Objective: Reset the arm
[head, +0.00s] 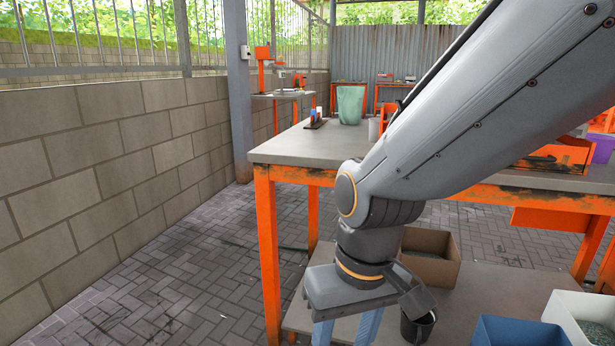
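My arm reaches in from the upper right and bends down in front of the workbench (290,150). My gripper (346,336) hangs at its end, pointing down, at the bottom edge of the head view. Its two blue fingers stand apart with a gap between them, so it looks open. The fingertips are cut off by the frame edge, and I see nothing held in the visible part. A dark cylindrical part shows beside the gripper on the right; I cannot tell what it is.
A cardboard box (430,258) stands on the bench's lower shelf. A blue bin (520,331) and a white bin (583,316) are at lower right. A green bin (350,104) stands on the bench. A block wall (90,190) runs along the left, with clear paving (190,270) before it.

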